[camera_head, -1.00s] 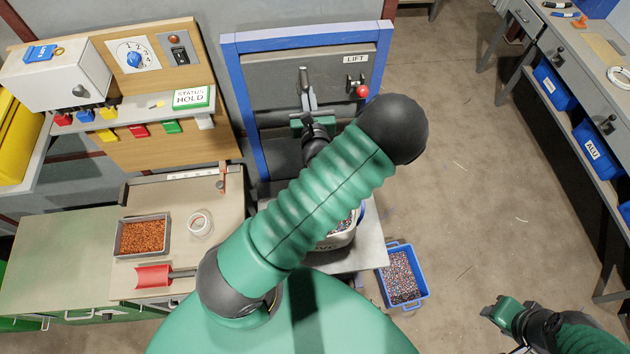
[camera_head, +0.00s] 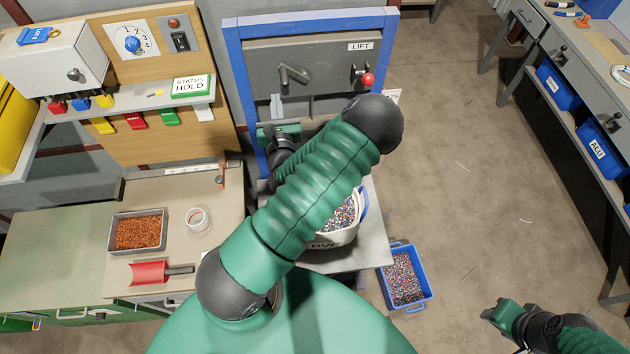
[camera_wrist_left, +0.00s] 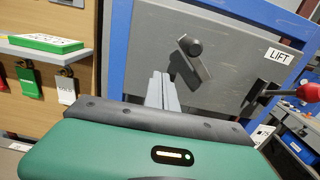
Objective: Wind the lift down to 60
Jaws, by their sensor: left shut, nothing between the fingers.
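The lift (camera_head: 330,65) is a grey panel in a blue frame with a LIFT label. A dark crank (camera_head: 293,76) sits on the panel; the wrist view shows its round knob (camera_wrist_left: 195,48) and slanted arm. A red-knobbed lever (camera_head: 367,79) is at its right, also in the wrist view (camera_wrist_left: 308,92). My left gripper (camera_head: 277,106) is shut and empty, below and left of the crank; its fingers (camera_wrist_left: 163,90) look apart from it. The lift's grey platform (camera_head: 374,235) carries a white PVC tub, partly behind my arm. My right gripper (camera_head: 494,311) is at lower right, its jaws unclear.
A STATUS HOLD sign (camera_head: 191,86) and colored tags stand left of the lift. A bench with a copper-colored granule tray (camera_head: 138,248) and red scoop (camera_head: 150,273) is at left. A blue bin (camera_head: 428,282) sits on the floor right of the platform. Open floor lies farther right.

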